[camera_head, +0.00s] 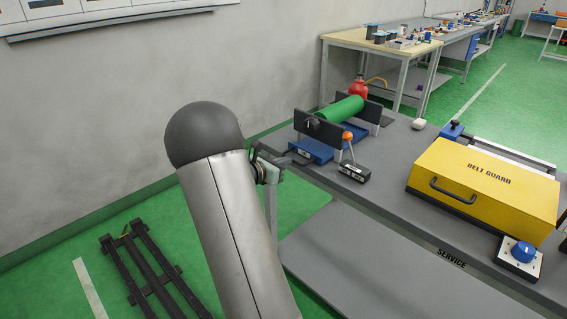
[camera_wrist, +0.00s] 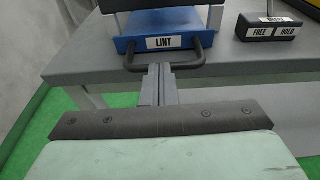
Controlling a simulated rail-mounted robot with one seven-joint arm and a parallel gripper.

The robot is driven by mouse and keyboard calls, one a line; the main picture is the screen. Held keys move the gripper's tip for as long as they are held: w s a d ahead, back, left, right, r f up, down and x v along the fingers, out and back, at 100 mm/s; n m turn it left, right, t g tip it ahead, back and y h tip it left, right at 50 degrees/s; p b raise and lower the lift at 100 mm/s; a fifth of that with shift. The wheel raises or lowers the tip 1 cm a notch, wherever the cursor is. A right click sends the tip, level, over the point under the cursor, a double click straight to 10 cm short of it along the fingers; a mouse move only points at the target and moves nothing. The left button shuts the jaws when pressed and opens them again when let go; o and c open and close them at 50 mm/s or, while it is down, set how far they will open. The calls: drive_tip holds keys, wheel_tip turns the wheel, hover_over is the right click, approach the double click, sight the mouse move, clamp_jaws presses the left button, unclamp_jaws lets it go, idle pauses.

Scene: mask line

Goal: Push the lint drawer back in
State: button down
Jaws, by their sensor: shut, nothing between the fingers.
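The lint drawer (camera_wrist: 190,42) is blue with a white LINT label and a dark bar handle (camera_wrist: 205,58). In the wrist view it is at the top centre, its handle toward me. In the head view the blue drawer (camera_head: 309,150) sits low under the green roller, at the bench's left end. My gripper (camera_wrist: 159,68) is shut and empty, its fingertips at the middle of the handle; I cannot tell whether they touch it. In the head view my arm hides most of the gripper (camera_head: 290,159). How far the drawer stands out is hard to tell.
The green roller (camera_head: 341,109) stands between dark plates above the drawer. A lever box (camera_head: 352,173) with an orange knob and FREE and HOLD labels is just right of it. A yellow belt guard (camera_head: 485,190) is further right. Bare grey bench top (camera_head: 392,172) lies between.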

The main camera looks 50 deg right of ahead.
drive_tip(key=shift+d+r, duration=0.2)
drive_tip(key=shift+r, duration=0.1)
drive_tip(key=p+v, duration=0.1)
drive_tip(key=v, duration=1.3)
drive_tip(key=shift+a+f+p, duration=0.2)
drive_tip(key=shift+f+p, duration=0.05)
drive_tip(key=shift+p, duration=0.1)
drive_tip(key=s+a+r+m+y+p, duration=0.3)
drive_tip(key=s+a+m+y+p, duration=0.1)
drive_tip(key=a, duration=0.6)
drive_tip(key=s+a+r+m+y+p, duration=0.4)
drive_tip(key=s+a+m+y, duration=0.2)
drive_tip(key=a, duration=0.4)
drive_tip(key=s+a+r+m+y+p, duration=0.4)
drive_tip(key=s+a+m, duration=0.3)
drive_tip(key=s+a, duration=0.2)
drive_tip(key=shift+a+t+y+p, duration=0.4)
drive_tip(key=shift+a+y+p, duration=0.15)
drive_tip(key=shift+a+y, duration=0.4)
drive_tip(key=shift+a, duration=0.1)
